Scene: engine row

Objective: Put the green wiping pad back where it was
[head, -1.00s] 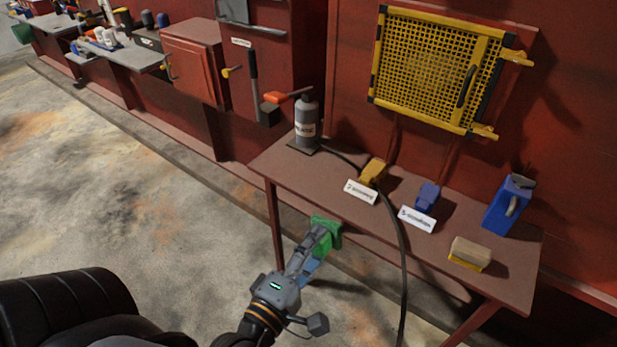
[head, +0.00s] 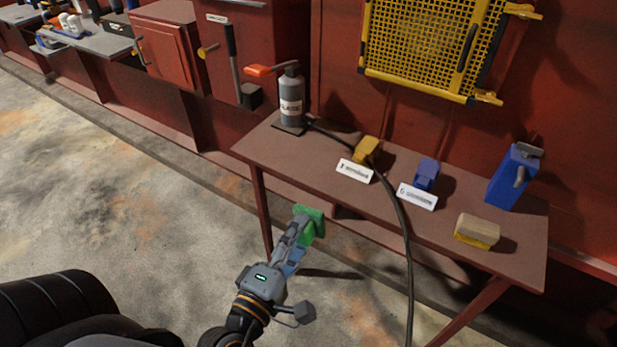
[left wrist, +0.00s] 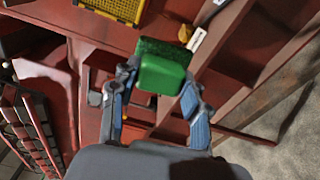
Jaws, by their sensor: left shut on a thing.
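The green wiping pad (head: 311,221) is held in my left gripper (head: 300,228), in front of the red table's front edge and apart from the tabletop. In the left wrist view the green pad (left wrist: 163,70) sits at the fingertips of my left gripper (left wrist: 160,88), a finger on each side. The fingers partly cover the pad in the head view. My right gripper is not in view.
The red table (head: 300,160) bears a grey bottle (head: 291,100), a yellow connector (head: 367,150), a blue connector (head: 427,174), white labels, a blue dispenser (head: 514,176) and a tan-yellow brush or sponge (head: 477,231). A black hose (head: 405,250) hangs over the front edge.

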